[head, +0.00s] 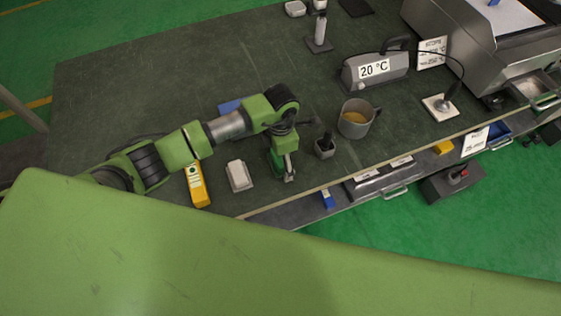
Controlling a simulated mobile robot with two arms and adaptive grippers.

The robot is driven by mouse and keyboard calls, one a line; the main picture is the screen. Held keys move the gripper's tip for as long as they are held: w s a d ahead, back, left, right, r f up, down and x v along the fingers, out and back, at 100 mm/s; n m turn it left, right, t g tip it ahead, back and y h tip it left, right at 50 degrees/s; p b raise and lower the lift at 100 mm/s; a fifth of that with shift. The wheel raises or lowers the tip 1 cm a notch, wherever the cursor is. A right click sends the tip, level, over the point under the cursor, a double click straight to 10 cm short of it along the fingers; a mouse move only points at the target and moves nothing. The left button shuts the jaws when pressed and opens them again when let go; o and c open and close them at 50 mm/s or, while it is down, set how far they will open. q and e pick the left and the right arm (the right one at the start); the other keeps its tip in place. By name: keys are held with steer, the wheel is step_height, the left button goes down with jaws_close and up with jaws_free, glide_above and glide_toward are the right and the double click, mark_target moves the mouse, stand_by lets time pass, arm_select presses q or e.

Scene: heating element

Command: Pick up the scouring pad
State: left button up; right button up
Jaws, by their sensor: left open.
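My left arm reaches in from the left over the dark green bench (130,80). Its gripper (287,174) points down near the bench's front edge. The jaws are open, though the fingers are small and partly hidden by the wrist. A darker green patch (277,164) shows right beside the fingers; it may be the scouring pad, but I cannot tell it surely from my green gripper parts. A white block in a grey dish (239,176) lies just left of the gripper. My right gripper is not in view.
A small dark-grey holder (325,146) and a grey mug (356,118) stand close right of the gripper. A yellow meter (197,184) lies left. A heater marked 20 °C (375,70) stands behind. Open drawers (385,180) jut out below the front edge. The bench's back left is clear.

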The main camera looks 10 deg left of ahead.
arm_select(q)
steer(key=shift+r, duration=0.1)
steer(key=c, duration=1.2)
steer(key=shift+r, duration=0.15)
